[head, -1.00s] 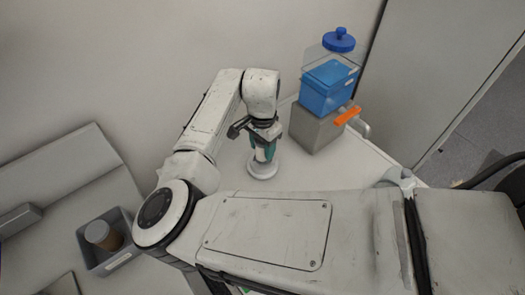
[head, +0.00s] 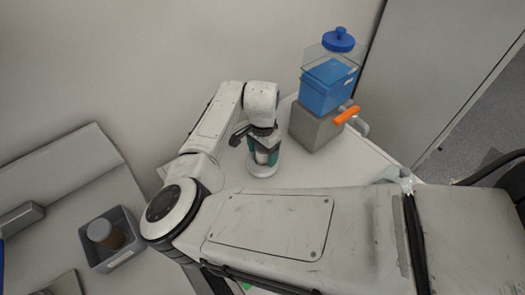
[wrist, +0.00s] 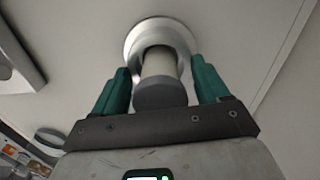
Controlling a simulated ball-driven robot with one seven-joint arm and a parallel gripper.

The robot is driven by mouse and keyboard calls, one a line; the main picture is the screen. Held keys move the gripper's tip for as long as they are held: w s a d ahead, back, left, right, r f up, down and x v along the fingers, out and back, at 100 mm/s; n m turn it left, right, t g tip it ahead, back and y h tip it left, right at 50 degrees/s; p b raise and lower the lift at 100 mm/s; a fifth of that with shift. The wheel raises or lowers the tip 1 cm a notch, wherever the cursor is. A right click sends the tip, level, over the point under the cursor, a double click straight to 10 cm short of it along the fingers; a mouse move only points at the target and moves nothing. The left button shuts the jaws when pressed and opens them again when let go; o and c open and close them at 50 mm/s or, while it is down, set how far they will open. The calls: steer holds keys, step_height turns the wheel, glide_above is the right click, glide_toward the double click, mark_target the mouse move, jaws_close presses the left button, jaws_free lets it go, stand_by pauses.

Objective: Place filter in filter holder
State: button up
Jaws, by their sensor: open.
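The filter, a cream cylinder (wrist: 158,64) with a dark grey end, is between my gripper's green fingers in the wrist view. My gripper (wrist: 158,82) is open, with a gap between the filter and each finger. The round white filter holder (wrist: 133,37) is at the filter's far end, and the filter appears to stand in it; the exact seating is hidden. In the head view my gripper (head: 263,155) is pointed down over the holder (head: 264,171), with the pale filter (head: 263,157) partly visible between the fingers.
A grey box (head: 316,128) with an orange-handled valve (head: 374,116) carries a blue container (head: 328,88) with a blue lid, close to the right of my gripper. White counter is clear around the holder.

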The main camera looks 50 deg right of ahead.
steer(key=shift+r, duration=0.15)
step_height(320, 180, up, 12)
steer(key=shift+b, duration=0.7)
